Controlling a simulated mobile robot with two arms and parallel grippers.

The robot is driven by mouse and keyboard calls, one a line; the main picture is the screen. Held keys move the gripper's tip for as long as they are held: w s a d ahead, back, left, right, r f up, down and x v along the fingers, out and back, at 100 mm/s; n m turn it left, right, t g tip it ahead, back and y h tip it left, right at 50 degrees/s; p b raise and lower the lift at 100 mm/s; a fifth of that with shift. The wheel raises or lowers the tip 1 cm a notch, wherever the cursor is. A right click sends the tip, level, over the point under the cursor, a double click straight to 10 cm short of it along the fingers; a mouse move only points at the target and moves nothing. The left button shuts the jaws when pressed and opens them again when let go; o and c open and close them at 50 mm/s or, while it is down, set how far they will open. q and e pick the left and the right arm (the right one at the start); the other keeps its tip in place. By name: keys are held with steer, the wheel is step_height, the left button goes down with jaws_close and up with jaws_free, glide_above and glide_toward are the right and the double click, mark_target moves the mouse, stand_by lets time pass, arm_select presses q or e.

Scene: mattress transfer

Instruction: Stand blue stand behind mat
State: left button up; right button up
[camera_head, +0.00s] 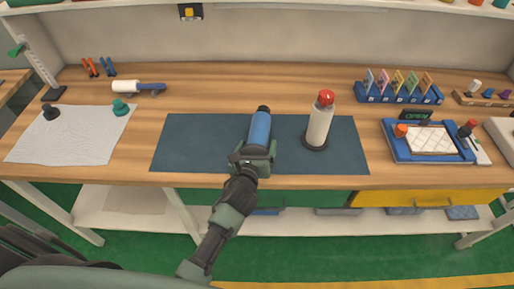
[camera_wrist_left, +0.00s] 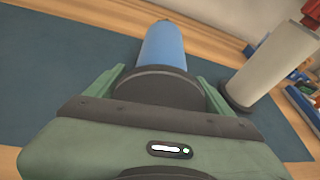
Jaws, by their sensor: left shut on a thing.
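The blue stand (camera_head: 260,128) is a blue cylinder with a black tip and a wide dark base. My left gripper (camera_head: 253,155) is shut on it near the base, over the middle of the dark blue mat (camera_head: 190,140). In the left wrist view the blue stand (camera_wrist_left: 163,48) points away from me, its dark base between the green fingers (camera_wrist_left: 160,88). It looks tilted or lying over; I cannot tell whether it touches the mat. The mat also shows in the left wrist view (camera_wrist_left: 50,70). My right gripper is not in view.
A white cylinder with a red top (camera_head: 319,122) stands on the mat, right of the blue stand. A bare wood strip (camera_head: 220,95) lies behind the mat. A white roller (camera_head: 127,87), a blue card rack (camera_head: 398,95) and a blue tray (camera_head: 390,145) sit around it.

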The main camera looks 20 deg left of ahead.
arm_select(q)
steer(key=shift+w, duration=0.1)
steer(key=o, duration=2)
steer(key=shift+f, duration=0.2)
steer(key=shift+r, duration=0.1)
